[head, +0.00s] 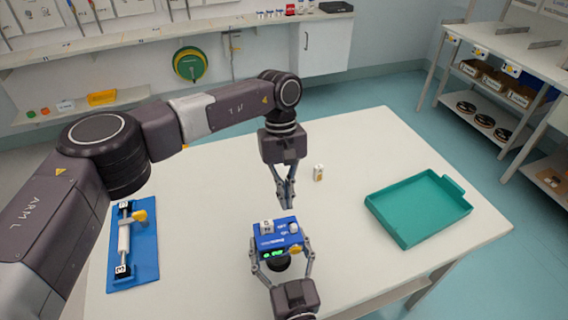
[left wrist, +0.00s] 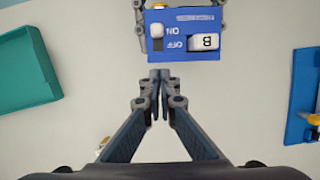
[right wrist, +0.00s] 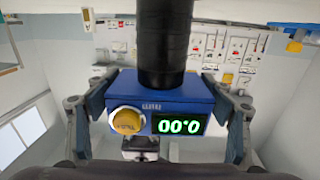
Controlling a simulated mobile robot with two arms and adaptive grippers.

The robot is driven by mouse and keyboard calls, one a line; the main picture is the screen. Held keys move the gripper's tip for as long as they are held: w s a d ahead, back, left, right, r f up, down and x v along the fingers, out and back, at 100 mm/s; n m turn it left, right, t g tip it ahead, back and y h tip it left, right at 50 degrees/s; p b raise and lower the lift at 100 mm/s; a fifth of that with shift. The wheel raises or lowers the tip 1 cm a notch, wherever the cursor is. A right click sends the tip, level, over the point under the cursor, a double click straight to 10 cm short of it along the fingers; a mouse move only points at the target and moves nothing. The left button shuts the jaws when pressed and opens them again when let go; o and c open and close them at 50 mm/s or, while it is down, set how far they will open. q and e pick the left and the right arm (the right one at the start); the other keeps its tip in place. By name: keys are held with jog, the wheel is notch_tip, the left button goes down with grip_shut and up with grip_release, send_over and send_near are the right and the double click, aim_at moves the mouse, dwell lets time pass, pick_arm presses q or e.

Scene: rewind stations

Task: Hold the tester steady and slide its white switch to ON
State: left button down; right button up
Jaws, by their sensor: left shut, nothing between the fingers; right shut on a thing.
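The blue tester (head: 268,241) is in front of me in the head view, its display lit green. The right wrist view shows its display (right wrist: 180,125) and yellow button (right wrist: 127,121). In the left wrist view, its white switch (left wrist: 157,30) sits beside the ON mark, with OFF next to it. A white block marked B (left wrist: 205,42) sits in its top. My right gripper (head: 280,252) is shut on the tester, one finger on each side. My left gripper (left wrist: 159,75) is shut and empty, its tips just off the tester's edge by the switch.
A small white and yellow block (head: 318,173) stands on the white table (head: 350,140). A teal tray (head: 408,238) lies right. A blue board (head: 148,262) with a white cylinder and yellow knob lies left. The table between tester and tray is clear.

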pick_arm(q)
jog(key=v, duration=1)
pick_arm(e)
jog(key=o, duration=1.5)
